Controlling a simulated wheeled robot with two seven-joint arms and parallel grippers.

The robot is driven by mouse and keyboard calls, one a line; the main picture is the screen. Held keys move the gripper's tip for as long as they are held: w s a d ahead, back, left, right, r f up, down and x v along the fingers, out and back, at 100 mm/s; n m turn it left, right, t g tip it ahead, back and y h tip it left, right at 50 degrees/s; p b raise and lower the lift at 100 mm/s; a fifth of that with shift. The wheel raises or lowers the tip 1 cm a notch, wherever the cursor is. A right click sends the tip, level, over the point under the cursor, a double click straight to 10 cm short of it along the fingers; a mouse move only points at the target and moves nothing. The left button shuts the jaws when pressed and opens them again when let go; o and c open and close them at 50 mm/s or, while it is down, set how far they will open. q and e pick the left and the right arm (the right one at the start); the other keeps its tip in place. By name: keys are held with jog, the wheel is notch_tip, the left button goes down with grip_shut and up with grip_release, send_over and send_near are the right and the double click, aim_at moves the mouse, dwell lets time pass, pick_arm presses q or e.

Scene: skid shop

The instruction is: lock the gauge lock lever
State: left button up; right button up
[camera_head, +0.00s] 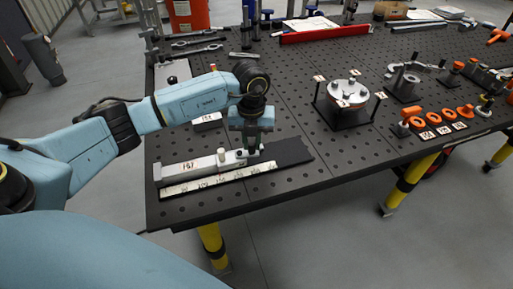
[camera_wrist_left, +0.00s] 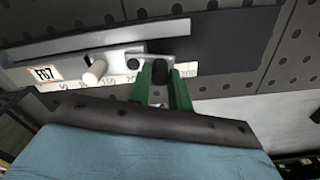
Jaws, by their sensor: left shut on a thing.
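The gauge is a long grey bar (camera_head: 205,165) with a label plate and a white number scale (camera_head: 218,182), lying on a dark base near the table's front left. In the left wrist view the gauge bar (camera_wrist_left: 70,54) runs across the top, with a pale round knob (camera_wrist_left: 96,71) standing on it. My left gripper (camera_head: 250,150) reaches down at the bar's right end. In the left wrist view its green fingers (camera_wrist_left: 160,82) are shut on a small dark stub, which looks like the gauge lock lever (camera_wrist_left: 160,67). The fingers mostly hide the lever. My right gripper is out of view.
A black fixture with a silver flanged disc (camera_head: 349,92) stands to the right. Orange rings and clamps (camera_head: 440,122) lie farther right. A small labelled block (camera_head: 207,121) sits behind the gauge. Perforated table surface is clear between the gauge and the fixture.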

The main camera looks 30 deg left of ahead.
pick_arm(q)
jog(key=shift+s, duration=0.1)
jog(key=shift+s+d+p, duration=0.25)
jog(key=shift+p, duration=0.05)
dwell(0.4)
jog(key=shift+s+d, duration=0.1)
jog(key=shift+s, duration=0.3)
jog(key=shift+s+p, duration=0.15)
jog(key=shift+p, duration=0.25)
jog(key=shift+s, duration=0.35)
